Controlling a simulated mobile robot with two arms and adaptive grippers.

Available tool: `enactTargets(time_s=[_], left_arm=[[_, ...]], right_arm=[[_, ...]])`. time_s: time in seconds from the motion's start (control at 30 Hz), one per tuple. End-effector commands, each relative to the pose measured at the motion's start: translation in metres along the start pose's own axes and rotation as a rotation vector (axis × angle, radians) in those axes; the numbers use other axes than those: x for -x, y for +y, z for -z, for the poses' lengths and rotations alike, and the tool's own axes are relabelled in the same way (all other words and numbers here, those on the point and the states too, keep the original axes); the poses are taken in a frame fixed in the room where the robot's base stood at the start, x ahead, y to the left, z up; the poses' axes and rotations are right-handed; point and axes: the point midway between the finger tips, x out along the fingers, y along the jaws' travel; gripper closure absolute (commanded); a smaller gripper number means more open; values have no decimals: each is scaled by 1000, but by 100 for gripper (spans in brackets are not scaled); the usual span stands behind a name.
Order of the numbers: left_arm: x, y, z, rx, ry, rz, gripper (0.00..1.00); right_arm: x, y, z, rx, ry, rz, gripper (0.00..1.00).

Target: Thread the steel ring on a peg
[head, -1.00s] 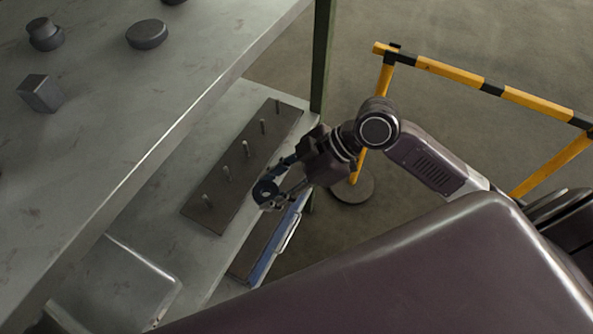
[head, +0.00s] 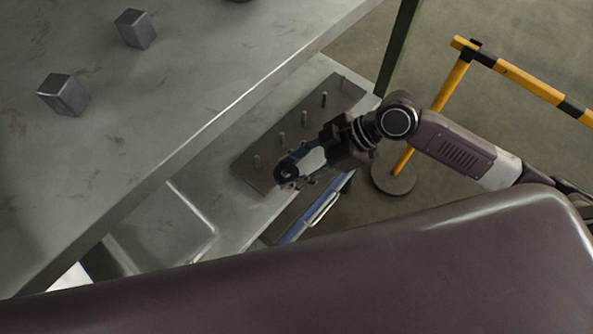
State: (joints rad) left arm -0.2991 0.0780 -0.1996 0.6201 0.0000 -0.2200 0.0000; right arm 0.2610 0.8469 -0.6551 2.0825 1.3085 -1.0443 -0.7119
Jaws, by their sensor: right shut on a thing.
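My right gripper (head: 288,178) is shut on a small dark steel ring (head: 281,169). It holds the ring at the right edge of the peg board, toward its near end, and the ring overlaps the board in the picture. The ring's height above the board is hard to judge. The peg board (head: 246,172) is a long dark plate with a row of several upright pegs. The nearest peg (head: 257,162) and the second peg (head: 282,141) stand bare, left of and behind the ring. My left gripper is not in view.
A higher grey table (head: 150,110) with steel blocks (head: 64,95) overhangs on the left. A grey metal tray (head: 165,232) lies left of the board. A blue-edged piece (head: 300,226) lies in front of it. A yellow-black barrier (head: 525,82) stands at the right.

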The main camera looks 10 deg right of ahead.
Motion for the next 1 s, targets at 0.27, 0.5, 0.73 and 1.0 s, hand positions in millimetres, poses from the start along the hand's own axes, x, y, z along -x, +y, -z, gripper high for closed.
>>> enactTargets(time_s=[0.27, 0.5, 0.73, 1.0], left_arm=[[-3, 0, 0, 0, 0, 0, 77], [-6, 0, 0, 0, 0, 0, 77], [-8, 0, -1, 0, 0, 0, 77], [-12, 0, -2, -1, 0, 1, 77]], right_arm=[[-7, 10, 8, 2, 3, -1, 98], [-14, 19, 14, 2, 4, -2, 98], [-19, 26, 20, 2, 3, -1, 98], [-26, 36, 26, 2, 4, -1, 98]])
